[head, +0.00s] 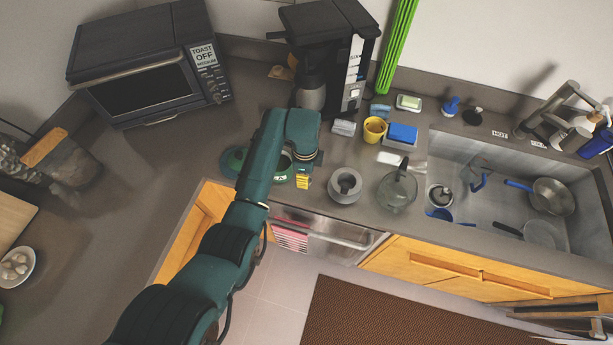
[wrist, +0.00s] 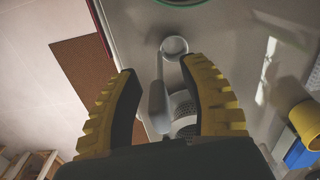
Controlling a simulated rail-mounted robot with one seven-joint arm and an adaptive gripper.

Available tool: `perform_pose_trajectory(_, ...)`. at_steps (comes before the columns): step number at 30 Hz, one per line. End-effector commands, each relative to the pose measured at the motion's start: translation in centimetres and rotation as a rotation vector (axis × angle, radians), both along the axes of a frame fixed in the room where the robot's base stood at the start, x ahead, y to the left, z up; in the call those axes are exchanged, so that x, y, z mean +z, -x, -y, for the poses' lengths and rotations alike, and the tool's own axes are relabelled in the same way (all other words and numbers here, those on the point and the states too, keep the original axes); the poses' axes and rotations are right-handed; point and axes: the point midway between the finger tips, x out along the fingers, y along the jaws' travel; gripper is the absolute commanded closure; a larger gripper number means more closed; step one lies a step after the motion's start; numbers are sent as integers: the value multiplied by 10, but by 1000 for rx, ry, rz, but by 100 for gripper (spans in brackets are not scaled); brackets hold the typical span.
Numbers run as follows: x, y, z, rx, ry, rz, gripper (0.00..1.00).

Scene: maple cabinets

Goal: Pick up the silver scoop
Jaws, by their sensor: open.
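The silver scoop (wrist: 158,97) shows in the wrist view as a pale grey handle with a small round cup at its far end. It lies on the grey counter, its handle running up between my fingers and its cup beyond the fingertips. My gripper (wrist: 160,69) is open, with one yellow-ridged finger on each side of the handle; no grip on it shows. In the head view, my gripper (head: 303,181) is low over the counter near its front edge, with only a bit of yellow visible. I cannot make out the scoop there.
The sink (head: 460,150) is further right. The left counter (head: 150,185) has free room.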

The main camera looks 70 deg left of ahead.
Motion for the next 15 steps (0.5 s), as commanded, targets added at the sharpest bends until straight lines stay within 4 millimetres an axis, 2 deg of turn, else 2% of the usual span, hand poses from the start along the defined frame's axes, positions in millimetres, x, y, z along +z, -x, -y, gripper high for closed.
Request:
perform_pose_trajectory(6, -1, 0, 0, 0, 1, -1, 59)
perform_pose_trajectory(12, -1, 0, 0, 0, 1, -1, 97)
perform_pose_trajectory(15, -1, 0, 0, 0, 1, -1, 100)
